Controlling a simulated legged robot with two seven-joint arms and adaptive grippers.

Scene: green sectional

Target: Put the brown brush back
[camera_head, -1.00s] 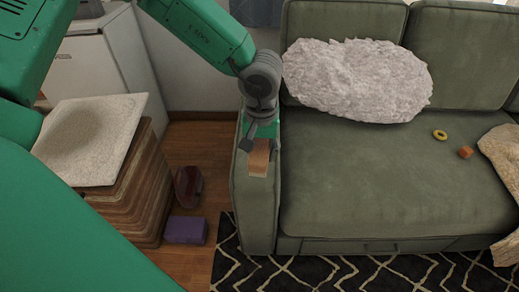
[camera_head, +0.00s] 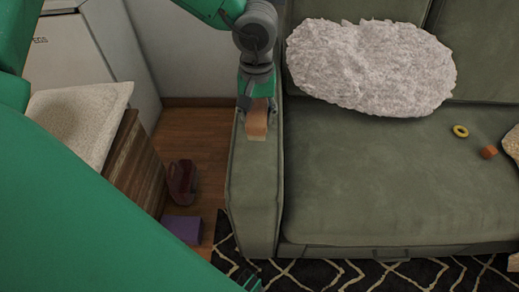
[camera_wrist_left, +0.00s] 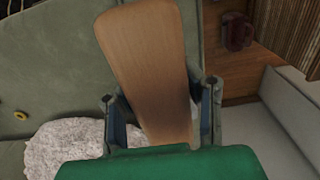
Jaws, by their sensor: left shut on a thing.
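The brown brush (camera_head: 257,122) is a flat, wood-coloured piece with a paler end. My left gripper (camera_head: 257,106) is shut on it, over the sofa's left armrest (camera_head: 254,190). I cannot tell whether the brush touches the armrest. In the left wrist view, the brush (camera_wrist_left: 148,55) runs up between the two fingers of the gripper (camera_wrist_left: 162,98), with its wide end away from the palm. Its lower part is hidden by the green gripper body. My right gripper is not in view.
A green sofa seat (camera_head: 400,190) holds a fluffy pale cushion (camera_head: 370,68), a yellow ring (camera_head: 460,131) and an orange block (camera_head: 489,152). Left of the armrest, a dark red container (camera_head: 182,180) and a purple box (camera_head: 183,229) stand on the wooden floor (camera_head: 190,140) beside a wooden stand (camera_head: 138,165).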

